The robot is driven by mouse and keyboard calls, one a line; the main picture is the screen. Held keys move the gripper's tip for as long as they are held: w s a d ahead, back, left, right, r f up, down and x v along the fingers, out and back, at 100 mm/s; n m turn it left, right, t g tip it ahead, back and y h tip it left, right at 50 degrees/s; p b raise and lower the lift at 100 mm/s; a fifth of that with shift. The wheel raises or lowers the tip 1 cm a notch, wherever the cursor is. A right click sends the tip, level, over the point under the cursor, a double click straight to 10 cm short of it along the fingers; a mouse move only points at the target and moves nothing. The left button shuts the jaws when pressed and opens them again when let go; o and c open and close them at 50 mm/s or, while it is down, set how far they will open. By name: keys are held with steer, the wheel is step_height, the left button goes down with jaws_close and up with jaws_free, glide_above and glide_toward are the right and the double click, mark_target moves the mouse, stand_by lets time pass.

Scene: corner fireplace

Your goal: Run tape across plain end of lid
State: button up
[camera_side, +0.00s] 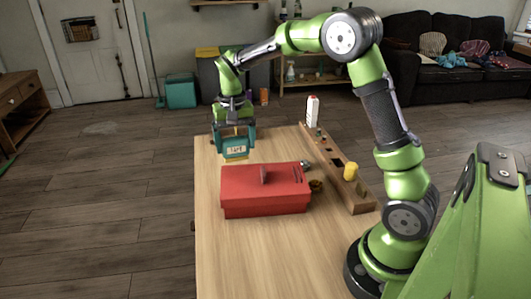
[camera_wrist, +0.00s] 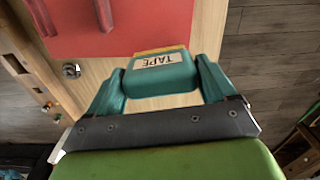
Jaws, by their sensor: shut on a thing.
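A red box with a lid (camera_side: 255,182) sits on the wooden table. In the wrist view the tape dispenser (camera_wrist: 162,78) sits between the two teal fingers, and part of the red box (camera_wrist: 145,22) shows at top left. No tape shows on the lid.
A wooden rack (camera_side: 361,199) runs along the table's right side, holding a white container (camera_side: 312,110) and a yellow cylinder (camera_side: 351,171). The near table is clear.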

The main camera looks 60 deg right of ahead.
mark_target(235, 150)
step_height(235, 150, down, 3)
steer(key=shift+s+a+f, duration=0.1)
steer(key=shift+s+a, duration=0.35)
steer(key=shift+a, duration=0.1)
steer(key=shift+c, duration=0.3)
steer(key=shift+s+a, duration=1.05)
steer(key=shift+a, duration=0.2)
steer(key=shift+s+a, duration=1)
steer(key=shift+a, duration=0.3)
steer(key=shift+s+a, duration=1.05)
steer(key=shift+a, duration=0.2)
steer(key=shift+w+d, duration=1.15)
steer(key=shift+d, duration=0.25)
steer(key=shift+w+d, duration=1.15)
steer(key=shift+d, duration=0.3)
steer(key=shift+w+d, duration=1.15)
steer(key=shift+d, duration=0.25)
steer(key=shift+w+d, duration=0.15)
steer(key=shift+r, duration=4.05)
